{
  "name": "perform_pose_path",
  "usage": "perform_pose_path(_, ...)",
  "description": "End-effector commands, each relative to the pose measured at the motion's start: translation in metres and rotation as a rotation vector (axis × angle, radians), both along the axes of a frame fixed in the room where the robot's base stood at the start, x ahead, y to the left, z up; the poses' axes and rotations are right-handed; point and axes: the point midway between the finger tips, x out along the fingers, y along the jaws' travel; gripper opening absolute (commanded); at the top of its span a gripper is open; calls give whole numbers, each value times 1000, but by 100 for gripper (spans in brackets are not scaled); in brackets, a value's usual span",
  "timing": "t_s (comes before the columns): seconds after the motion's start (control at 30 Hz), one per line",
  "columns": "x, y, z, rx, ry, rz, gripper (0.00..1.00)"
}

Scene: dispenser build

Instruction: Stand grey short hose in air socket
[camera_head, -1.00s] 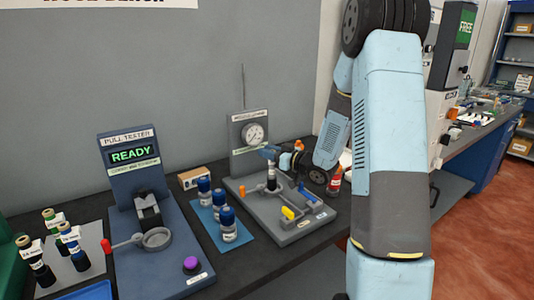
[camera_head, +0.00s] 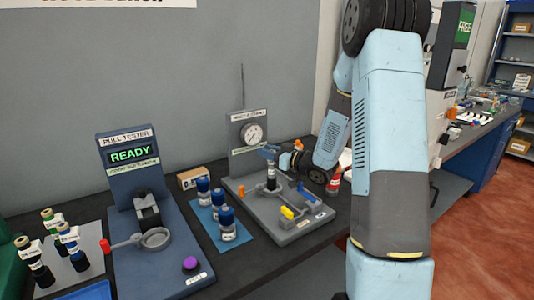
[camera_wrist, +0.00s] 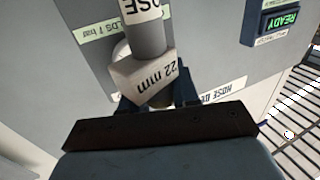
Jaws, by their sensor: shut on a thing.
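The grey short hose (camera_head: 271,178) is upright below my gripper (camera_head: 269,154), over the grey test stand (camera_head: 283,236). My gripper is shut on its upper end.
A gauge (camera_head: 252,134) rises behind the stand. A yellow part (camera_head: 287,212) and blue part (camera_head: 307,194) are on its front. Blue-capped bottles (camera_head: 227,222) stand on a blue mat to the left, then the pull tester (camera_head: 165,262) reading READY. A red bottle (camera_head: 334,182) is at right.

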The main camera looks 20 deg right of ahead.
Motion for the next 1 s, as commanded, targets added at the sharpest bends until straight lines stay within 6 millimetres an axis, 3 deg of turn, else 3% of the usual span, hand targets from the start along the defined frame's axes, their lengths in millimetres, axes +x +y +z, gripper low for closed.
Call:
perform_pose_path(0.77, 0, 1, -11, 0, 0, 1, 0)
perform_pose_path(0.8, 0, 1, -11, 0, -1, 1, 33)
perform_pose_path(0.9, 0, 1, -11, 1, -1, 1, 40)
perform_pose_path(1.0, 0, 1, -11, 0, 0, 1, 40)
